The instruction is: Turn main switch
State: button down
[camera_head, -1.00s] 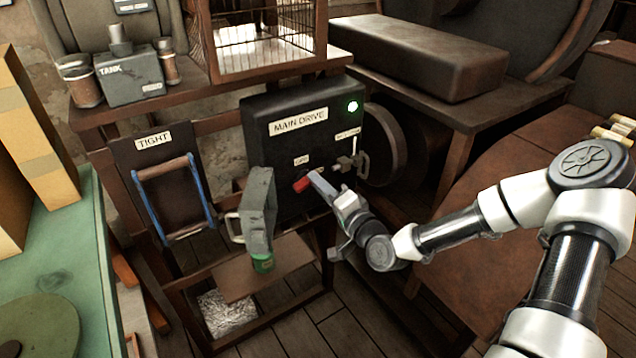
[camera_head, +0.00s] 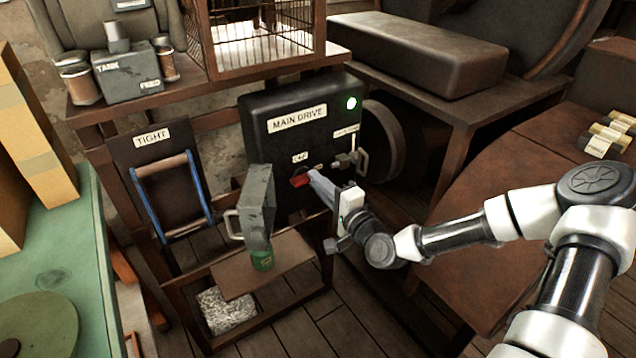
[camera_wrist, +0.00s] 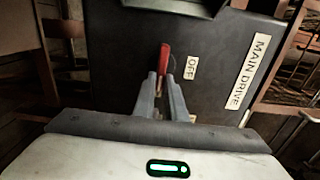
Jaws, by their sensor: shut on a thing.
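The main switch is a red handle (camera_head: 300,181) low on the front of the black MAIN DRIVE box (camera_head: 268,152). In the wrist view the red handle (camera_wrist: 164,57) stands between the tips of my gripper (camera_wrist: 165,78), which is shut on it. The head view also shows my gripper (camera_head: 313,180) at the handle, coming from the right. An OFF label (camera_wrist: 191,68) is beside the handle; in the head view it sits just above the handle.
A padlock-like metal fitting (camera_head: 350,161) hangs on the box just right of the handle. A round wheel (camera_head: 383,140) is behind the box's right side.

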jog(key=c, duration=1.8)
grip_release()
jog(key=shift+s, duration=0.1)
jog(key=p+v, duration=0.1)
jog(key=v, duration=1.6)
jog(key=shift+d, duration=0.2)
jog(key=shift+s, duration=0.1)
